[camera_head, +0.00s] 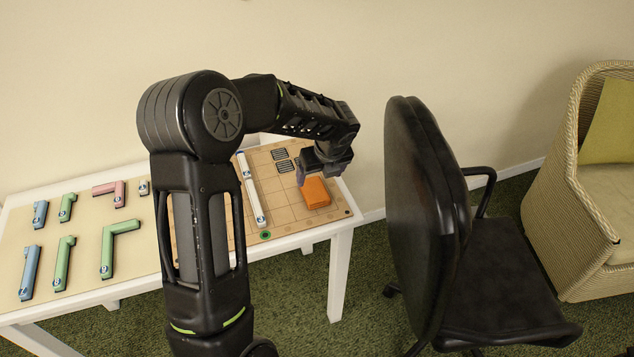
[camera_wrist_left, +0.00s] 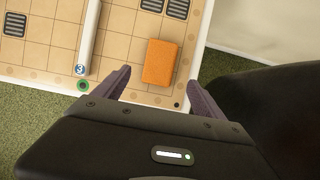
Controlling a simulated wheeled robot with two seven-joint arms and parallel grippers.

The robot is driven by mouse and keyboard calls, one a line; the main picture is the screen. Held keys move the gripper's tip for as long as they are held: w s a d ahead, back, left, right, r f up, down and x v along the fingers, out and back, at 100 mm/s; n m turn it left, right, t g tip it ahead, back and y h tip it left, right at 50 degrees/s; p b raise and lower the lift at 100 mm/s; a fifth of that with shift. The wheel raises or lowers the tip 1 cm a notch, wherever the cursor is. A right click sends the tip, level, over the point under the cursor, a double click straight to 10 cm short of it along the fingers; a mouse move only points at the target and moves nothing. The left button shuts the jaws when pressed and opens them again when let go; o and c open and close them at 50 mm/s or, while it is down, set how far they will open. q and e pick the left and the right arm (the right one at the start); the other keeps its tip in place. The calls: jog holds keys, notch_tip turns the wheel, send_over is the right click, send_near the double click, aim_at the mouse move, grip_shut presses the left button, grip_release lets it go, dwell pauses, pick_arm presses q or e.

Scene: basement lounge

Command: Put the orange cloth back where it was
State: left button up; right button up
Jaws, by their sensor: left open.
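The orange cloth (camera_head: 314,193) is a small folded block lying on the gridded board (camera_head: 283,214) near its right end. My left gripper (camera_head: 326,170) is above and just behind the cloth in the head view, with its arm coming in from the left. In the left wrist view the cloth (camera_wrist_left: 161,62) lies ahead of the open fingers (camera_wrist_left: 158,82), with nothing between them. The cloth appears to rest on the board, apart from the fingers. My right gripper is not in view.
A white bar (camera_head: 251,188) lies on the board left of the cloth, with dark grilled tiles (camera_head: 281,154) behind. Coloured pieces (camera_head: 120,240) lie on the table's left part. A black office chair (camera_head: 430,200) stands close right of the table; a wicker armchair (camera_head: 570,190) is beyond.

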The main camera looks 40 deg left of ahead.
pick_arm(q)
jog(key=shift+v, duration=1.15)
jog(key=s+d+f+n+g+h, duration=0.1)
jog(key=s+d+f+n+h, duration=0.3)
jog(key=d+f, duration=0.55)
jog(key=s+d+f+n+h, duration=0.2)
jog(key=s+d+f+n, duration=0.25)
jog(key=d+f, duration=0.5)
jog(key=s+d+f+n, duration=0.2)
jog(key=s+d+n, duration=0.2)
jog(key=s+n, duration=0.1)
jog(key=s+d+f+n+h, duration=0.1)
jog(key=s+d+f+n, duration=0.2)
jog(key=s+n, duration=0.3)
jog(key=s+d+f+n+g+h, duration=0.1)
jog(key=s+d+f+n, duration=0.1)
jog(key=s+d+n, duration=0.3)
jog(key=shift+s+d+f+n, duration=0.25)
jog(key=shift+s+n, duration=0.5)
jog(key=shift+n, duration=0.4)
